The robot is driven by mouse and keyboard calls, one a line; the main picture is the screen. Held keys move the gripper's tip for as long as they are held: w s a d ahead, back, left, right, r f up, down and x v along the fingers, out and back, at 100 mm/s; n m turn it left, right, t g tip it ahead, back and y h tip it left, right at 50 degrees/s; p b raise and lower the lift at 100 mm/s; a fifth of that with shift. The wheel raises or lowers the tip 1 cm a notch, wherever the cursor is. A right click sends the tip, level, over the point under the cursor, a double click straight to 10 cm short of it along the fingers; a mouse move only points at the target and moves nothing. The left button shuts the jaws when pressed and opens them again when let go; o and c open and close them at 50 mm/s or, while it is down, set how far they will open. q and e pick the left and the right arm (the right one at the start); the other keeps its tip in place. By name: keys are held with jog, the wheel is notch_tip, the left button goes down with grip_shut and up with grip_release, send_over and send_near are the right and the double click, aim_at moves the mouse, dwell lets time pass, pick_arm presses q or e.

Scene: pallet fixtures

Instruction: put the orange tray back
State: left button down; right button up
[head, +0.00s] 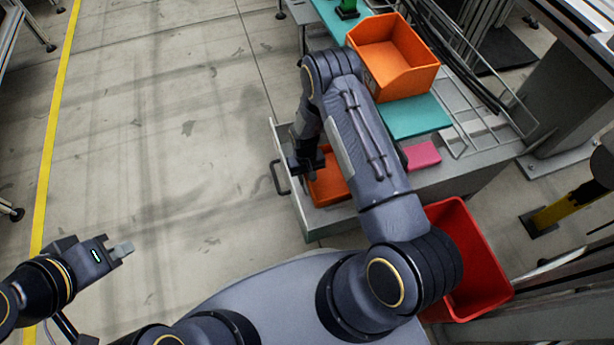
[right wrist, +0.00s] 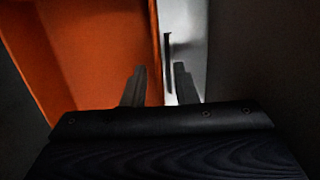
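An orange tray (head: 331,186) lies inside the open drawer (head: 321,222); my right arm covers part of it. My right gripper (head: 308,176) reaches down at the tray's left side. In the right wrist view the two fingers of this gripper (right wrist: 160,85) are apart, and the edge of the orange tray wall (right wrist: 90,55) shows between them. I cannot tell whether either finger touches the wall.
A larger orange bin (head: 384,58) stands on the teal surface (head: 414,117) above the drawer. A pink block (head: 422,155) lies nearby. A red bin (head: 463,250) stands at the right of my arm.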

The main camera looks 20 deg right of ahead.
jog(key=shift+w+r+p, duration=0.1)
jog(key=shift+r+p, duration=0.25)
jog(key=shift+r, duration=0.25)
notch_tip(320, 180, up, 11)
jog(key=w+p, duration=0.1)
jog(key=p, duration=0.2)
jog(key=shift+w, duration=0.1)
